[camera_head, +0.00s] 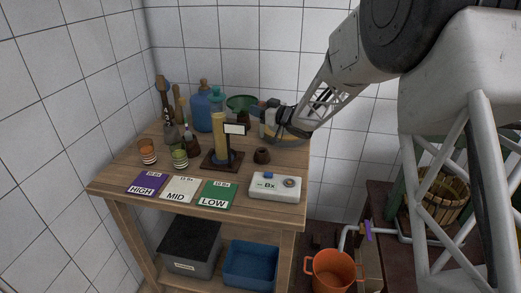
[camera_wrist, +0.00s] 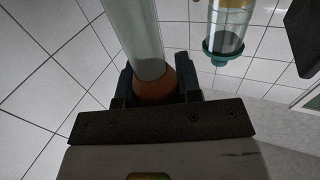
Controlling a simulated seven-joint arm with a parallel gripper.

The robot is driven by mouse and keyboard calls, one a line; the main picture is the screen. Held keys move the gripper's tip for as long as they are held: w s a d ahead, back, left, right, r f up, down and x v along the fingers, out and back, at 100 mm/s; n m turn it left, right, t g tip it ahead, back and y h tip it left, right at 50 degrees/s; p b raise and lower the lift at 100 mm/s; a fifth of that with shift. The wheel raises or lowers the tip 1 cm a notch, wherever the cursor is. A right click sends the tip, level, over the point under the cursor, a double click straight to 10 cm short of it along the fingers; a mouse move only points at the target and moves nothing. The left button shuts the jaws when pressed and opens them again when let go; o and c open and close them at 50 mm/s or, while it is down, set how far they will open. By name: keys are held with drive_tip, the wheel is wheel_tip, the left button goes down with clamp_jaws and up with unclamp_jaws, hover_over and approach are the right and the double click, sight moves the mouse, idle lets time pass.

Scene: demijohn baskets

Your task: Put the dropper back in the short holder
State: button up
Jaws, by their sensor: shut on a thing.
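My gripper (camera_head: 272,122) is above the back right of the wooden table. In the wrist view my gripper (camera_wrist: 156,88) is shut on the dropper (camera_wrist: 134,35), with its orange-brown bulb (camera_wrist: 155,92) between the dark fingers and its clear tube running away from them. The dropper's tip is out of that view. In the head view the dropper cannot be made out clearly at the gripper.
A tall yellowish cylinder on a dark stand (camera_head: 221,140), a green funnel (camera_head: 241,102) and a blue jug (camera_head: 202,110) stand left of my gripper. A white meter (camera_head: 275,187) and several coloured cards (camera_head: 215,195) lie in front. The wrist view shows a teal-rimmed clear vessel (camera_wrist: 227,35).

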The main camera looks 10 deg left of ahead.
drive_tip(key=shift+f, duration=2.95)
drive_tip(key=shift+f, duration=0.1)
drive_tip(key=shift+f, duration=1.8)
drive_tip(key=shift+f, duration=0.1)
drive_tip(key=o, duration=0.9)
drive_tip(key=shift+d, duration=0.15)
drive_tip(key=v, duration=1.1)
drive_tip(key=shift+s+d, duration=0.15)
drive_tip(key=shift+d, duration=0.2)
drive_tip(key=shift+r, duration=0.2)
